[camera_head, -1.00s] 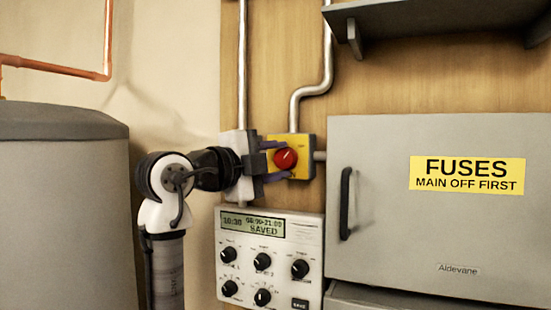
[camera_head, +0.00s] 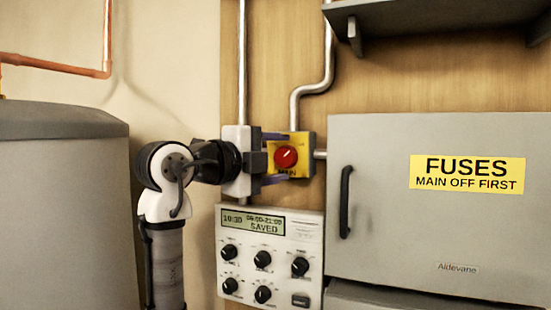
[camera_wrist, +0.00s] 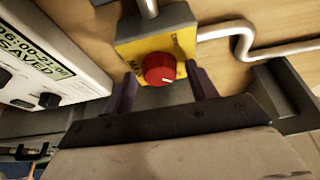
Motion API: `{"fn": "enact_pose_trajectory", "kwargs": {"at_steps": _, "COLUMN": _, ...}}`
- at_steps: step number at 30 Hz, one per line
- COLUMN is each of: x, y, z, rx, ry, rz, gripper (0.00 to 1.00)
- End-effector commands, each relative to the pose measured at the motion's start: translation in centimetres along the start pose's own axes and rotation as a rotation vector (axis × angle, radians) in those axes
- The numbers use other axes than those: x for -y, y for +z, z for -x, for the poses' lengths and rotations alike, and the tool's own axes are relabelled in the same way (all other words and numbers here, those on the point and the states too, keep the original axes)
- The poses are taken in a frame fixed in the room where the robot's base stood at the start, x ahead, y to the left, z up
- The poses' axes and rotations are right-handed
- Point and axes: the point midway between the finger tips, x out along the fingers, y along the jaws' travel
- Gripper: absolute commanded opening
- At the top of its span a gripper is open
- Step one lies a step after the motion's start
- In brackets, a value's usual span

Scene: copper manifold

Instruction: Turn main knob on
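The main knob (camera_head: 285,157) is a round red knob on a yellow switch plate (camera_head: 306,142) with "MAIN" lettered below it. In the wrist view the red knob (camera_wrist: 159,69) sits on the yellow plate (camera_wrist: 185,42) with a pale pointer mark on its face. My gripper (camera_head: 275,157) is at the left of the switch box in the head view, its fingers pointing at it. In the wrist view my gripper (camera_wrist: 162,84) has its two purple fingers spread on either side of the knob, with gaps showing. It is open and holds nothing.
A timer panel (camera_head: 269,270) with several black knobs and a display reading "SAVED" is below the switch. A grey fuse cabinet (camera_head: 400,220) with a black handle stands to the right. Metal conduits (camera_head: 329,60) run above. A grey tank (camera_head: 60,200) is at left.

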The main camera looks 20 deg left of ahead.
Motion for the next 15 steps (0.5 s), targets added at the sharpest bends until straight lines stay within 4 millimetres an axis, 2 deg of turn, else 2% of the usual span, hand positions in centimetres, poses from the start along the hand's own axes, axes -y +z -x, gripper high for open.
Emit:
{"fn": "enact_pose_trajectory", "kwargs": {"at_steps": 10, "x": -0.1, "y": 0.0, "z": 0.3, "rx": 0.001, "ry": -0.001, "rz": 0.001, "gripper": 0.6}}
{"fn": "enact_pose_trajectory", "kwargs": {"at_steps": 15, "x": -0.3, "y": 0.1, "z": 2.5, "rx": 0.002, "ry": -0.002, "rz": -0.001, "gripper": 0.6}}
